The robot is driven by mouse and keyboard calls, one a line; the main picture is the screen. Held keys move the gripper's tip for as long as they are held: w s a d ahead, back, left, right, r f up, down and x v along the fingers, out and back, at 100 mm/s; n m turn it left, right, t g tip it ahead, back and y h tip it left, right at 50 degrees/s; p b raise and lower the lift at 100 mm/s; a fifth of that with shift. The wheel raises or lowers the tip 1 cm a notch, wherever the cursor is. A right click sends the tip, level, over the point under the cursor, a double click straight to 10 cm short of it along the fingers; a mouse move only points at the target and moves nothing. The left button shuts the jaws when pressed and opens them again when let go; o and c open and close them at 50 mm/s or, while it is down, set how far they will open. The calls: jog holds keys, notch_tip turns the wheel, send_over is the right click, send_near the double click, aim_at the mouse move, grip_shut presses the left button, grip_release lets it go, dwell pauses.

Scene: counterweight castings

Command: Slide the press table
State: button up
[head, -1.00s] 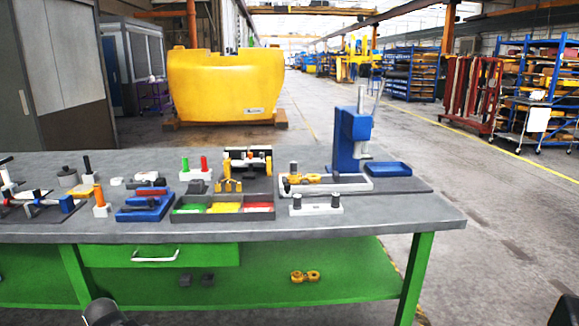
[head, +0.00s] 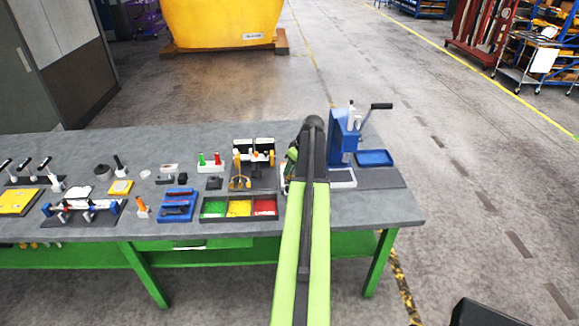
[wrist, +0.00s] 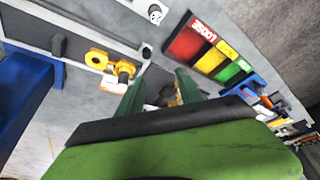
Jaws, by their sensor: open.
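The blue press (head: 343,140) stands at the right of the bench, with a black lever at its top. Its white-rimmed press table (head: 343,179) lies at its foot; my arm covers the left end in the head view. In the wrist view, the press's blue body (wrist: 22,95) is at left and the white-rimmed table (wrist: 105,25) runs across the upper left. A yellow part (wrist: 97,59) sits at its near end. My gripper (wrist: 160,92) is open, its dark green fingers apart, to the right of the yellow part. I cannot tell whether they touch anything.
A bin with red, yellow and green compartments (head: 240,220) lies left of my arm. A blue tray (head: 375,158) is right of the press. Fixtures and tools crowd the bench (head: 350,210) leftward; its front right is bare.

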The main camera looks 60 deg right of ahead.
jog(key=w+d+f+b, duration=0.1)
jog(key=f+b, duration=0.3)
jog(key=b, duration=0.1)
jog(key=w+d+f+b, duration=0.1)
jog(key=f+b, duration=0.4)
jog(key=w+d+f+b, duration=0.1)
jog(key=f+b, duration=0.4)
jog(key=shift+w+d+f+b, duration=0.15)
jog(key=shift+w+d+b, duration=0.1)
jog(key=shift+d+b, duration=0.1)
jog(key=shift+w+f+b, duration=0.3)
jog(key=shift+f, duration=0.1)
jog(key=shift+r, duration=0.1)
grip_shut()
dwell(0.4)
